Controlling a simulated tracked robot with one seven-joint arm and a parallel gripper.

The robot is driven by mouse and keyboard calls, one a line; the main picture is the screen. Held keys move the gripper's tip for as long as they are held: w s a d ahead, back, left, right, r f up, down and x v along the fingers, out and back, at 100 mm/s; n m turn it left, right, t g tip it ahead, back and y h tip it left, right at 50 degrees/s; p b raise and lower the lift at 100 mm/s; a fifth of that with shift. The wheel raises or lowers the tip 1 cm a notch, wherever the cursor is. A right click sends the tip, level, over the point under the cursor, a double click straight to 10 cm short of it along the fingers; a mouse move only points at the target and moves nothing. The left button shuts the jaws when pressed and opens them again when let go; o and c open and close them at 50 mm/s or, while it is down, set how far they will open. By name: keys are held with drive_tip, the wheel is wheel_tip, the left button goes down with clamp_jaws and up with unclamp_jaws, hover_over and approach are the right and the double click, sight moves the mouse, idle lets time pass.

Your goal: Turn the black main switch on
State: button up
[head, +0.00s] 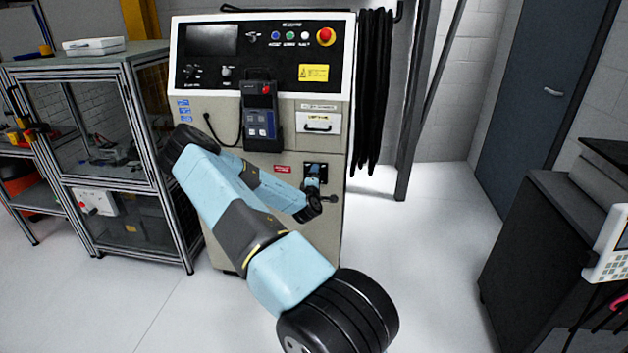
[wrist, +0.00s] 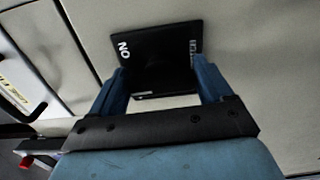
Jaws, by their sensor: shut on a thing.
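The black main switch (head: 316,168) is on the lower front of the beige control cabinet, right of its middle. In the wrist view its black plate (wrist: 160,40) carries an upside-down "ON" label on the left and another white label on the right that I cannot read. My gripper (head: 314,180) is at the switch, pointing at the cabinet front. In the wrist view the two blue fingers of my gripper (wrist: 158,78) reach either side of the plate's dark middle and are shut on the switch handle. The handle's angle cannot be made out against the black plate.
The control cabinet (head: 185,125) has a panel with a red emergency button (head: 325,37) and a hanging teach pendant (head: 261,120). Black cables (head: 372,90) hang on its right side. A glazed metal-frame bench (head: 130,75) stands at left, a dark cabinet (head: 530,250) at right. Floor between is clear.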

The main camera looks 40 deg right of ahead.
drive_tip(key=shift+s+f+m, duration=0.1)
drive_tip(key=shift+f+m, duration=0.05)
drive_tip(key=shift+m, duration=1.35)
drive_tip(key=shift+s+f+m, duration=0.1)
drive_tip(key=shift+f+m, duration=0.05)
drive_tip(key=shift+m, duration=1.35)
drive_tip(key=shift+f+m, duration=0.15)
drive_tip(key=shift+m, duration=1.35)
drive_tip(key=shift+w, duration=0.15)
drive_tip(key=o, duration=1)
drive_tip(key=shift+c, duration=0.2)
drive_tip(key=shift+a+r, duration=0.1)
drive_tip(key=v, duration=1.3)
drive_tip(key=shift+a, duration=0.25)
drive_tip(key=shift+m, duration=0.3)
